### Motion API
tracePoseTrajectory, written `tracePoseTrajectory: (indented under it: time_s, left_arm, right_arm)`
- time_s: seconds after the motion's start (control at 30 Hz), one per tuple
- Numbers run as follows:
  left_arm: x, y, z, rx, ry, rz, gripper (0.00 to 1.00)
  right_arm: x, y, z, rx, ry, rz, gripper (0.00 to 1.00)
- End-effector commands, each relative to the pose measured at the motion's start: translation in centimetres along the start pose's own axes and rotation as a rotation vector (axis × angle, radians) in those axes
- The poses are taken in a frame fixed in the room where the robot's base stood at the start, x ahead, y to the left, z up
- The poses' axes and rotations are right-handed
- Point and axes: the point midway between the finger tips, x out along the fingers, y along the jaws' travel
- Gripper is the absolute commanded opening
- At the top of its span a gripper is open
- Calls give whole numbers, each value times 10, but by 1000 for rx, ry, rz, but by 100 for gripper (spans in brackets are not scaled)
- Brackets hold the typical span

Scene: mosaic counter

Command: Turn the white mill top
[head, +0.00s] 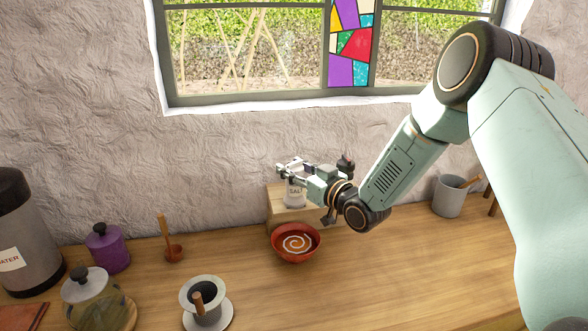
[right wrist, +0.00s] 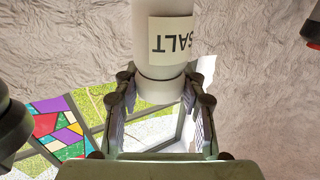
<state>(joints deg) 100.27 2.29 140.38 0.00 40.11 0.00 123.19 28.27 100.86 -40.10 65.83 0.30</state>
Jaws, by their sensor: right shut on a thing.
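The white mill (head: 295,194), labelled SALT, stands upright on a small wooden block behind the red bowl. My right gripper (head: 290,170) reaches in from the right and is shut on the mill's top. In the right wrist view the mill (right wrist: 162,35) appears upside down, its label reversed. The fingers of my right gripper (right wrist: 160,105) lie on both sides of its white top, below the label. The gripper hides part of the mill in the head view. My left gripper is not in view.
The wooden block (head: 278,206) stands against the wall. A red bowl (head: 296,256) with swirled soup sits in front. A dark knobbed thing (head: 346,163) shows behind my arm. A grey mug (head: 449,197) is at right; jars and a dripper (head: 207,305) are at left. The front right counter is clear.

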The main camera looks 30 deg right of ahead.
Motion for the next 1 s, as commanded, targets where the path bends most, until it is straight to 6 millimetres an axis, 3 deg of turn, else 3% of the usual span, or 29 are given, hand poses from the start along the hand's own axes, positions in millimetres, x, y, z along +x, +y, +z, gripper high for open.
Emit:
tracePoseTrajectory:
  time_s: [0.57,1.0]
  left_arm:
    - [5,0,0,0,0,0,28]
    - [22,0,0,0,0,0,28]
  right_arm:
    - [1,-1,0,-1,3,64,9]
    - [1,-2,0,-4,3,338,9]
